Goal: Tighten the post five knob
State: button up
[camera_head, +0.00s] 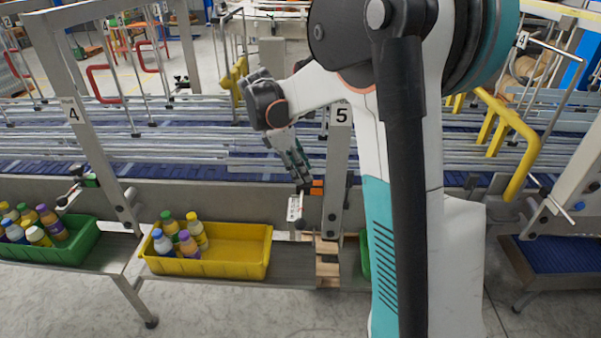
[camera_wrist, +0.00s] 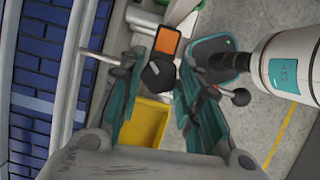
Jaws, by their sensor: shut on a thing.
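Post five (camera_head: 338,170) is a grey upright with a "5" label at the conveyor's near side. An orange block (camera_head: 317,187) sits on it, with a white scaled piece (camera_head: 294,208) just to its left. My gripper (camera_head: 302,184) reaches down from the upper left to this fitting. In the wrist view, the black knob (camera_wrist: 158,73) lies between my gripper's (camera_wrist: 156,80) teal fingers, and the fingers are shut on it. The orange block also shows there (camera_wrist: 168,40), just beyond the knob. In the head view the fingers hide the knob.
A yellow tray (camera_head: 225,268) with several bottles stands on the shelf below, left of post five. A green tray (camera_head: 80,245) with bottles is further left, past post four (camera_head: 95,150). Conveyor rails (camera_head: 180,130) run behind; yellow brackets (camera_head: 505,130) stand right.

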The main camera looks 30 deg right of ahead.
jog(key=m, duration=0.2)
jog(key=m+g+y+b, duration=0.1)
jog(key=m, duration=0.2)
jog(key=shift+w+d+m+g+y, duration=0.15)
jog(key=shift+m+g+y, duration=0.15)
jog(key=shift+m+g+y+b, duration=0.3)
jog(key=shift+m+y+b, duration=0.4)
jog(key=shift+m, duration=1.4)
jog(key=o, duration=1)
jog(key=shift+o, duration=0.2)
jog(key=shift+r, duration=0.1)
jog(key=d+v, duration=0.1)
jog(key=v, duration=1)
jog(key=shift+w+a+r, duration=0.25)
jog(key=shift+a+r, duration=0.1)
jog(key=shift+a, duration=0.05)
